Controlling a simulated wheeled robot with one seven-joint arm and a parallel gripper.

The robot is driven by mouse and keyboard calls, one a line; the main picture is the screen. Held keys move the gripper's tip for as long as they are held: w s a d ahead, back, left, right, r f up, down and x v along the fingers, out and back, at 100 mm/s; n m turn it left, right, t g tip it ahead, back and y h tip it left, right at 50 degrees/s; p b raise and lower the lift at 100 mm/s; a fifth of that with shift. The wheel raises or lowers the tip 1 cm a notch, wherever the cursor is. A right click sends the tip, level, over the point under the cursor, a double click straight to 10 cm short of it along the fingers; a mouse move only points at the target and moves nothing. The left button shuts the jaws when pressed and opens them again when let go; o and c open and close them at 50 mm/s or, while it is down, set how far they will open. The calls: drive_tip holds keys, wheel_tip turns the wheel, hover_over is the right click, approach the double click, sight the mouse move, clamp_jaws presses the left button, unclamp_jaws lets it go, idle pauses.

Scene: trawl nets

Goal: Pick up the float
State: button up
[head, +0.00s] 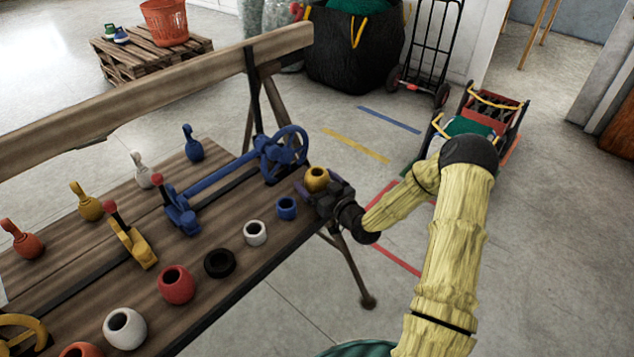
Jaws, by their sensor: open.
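A small yellow float (316,179) with a dark hole in its top is at the right end of the wooden bench (230,262). My gripper (322,192) is right at it, with dark jaws reaching in from the right. The jaws are open and seem to lie around or beside the float; I cannot tell which. They hide the float's lower part. More floats stand in a row along the bench's front edge: blue (287,207), white (255,232), black (220,262), red (176,284), a larger white one (125,328) and an orange one (80,350).
A blue clamp-like tool with a handwheel (285,150) lies close behind the yellow float. A yellow tool (130,238) and several pin-shaped pieces (192,143) stand farther left. A raised wooden beam (150,78) runs along the bench's back.

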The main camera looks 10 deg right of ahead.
drive_tip(key=shift+c, duration=0.4)
drive_tip(key=c, duration=1)
wheel_tip(320, 180, up, 10)
drive_tip(key=shift+p, duration=0.3)
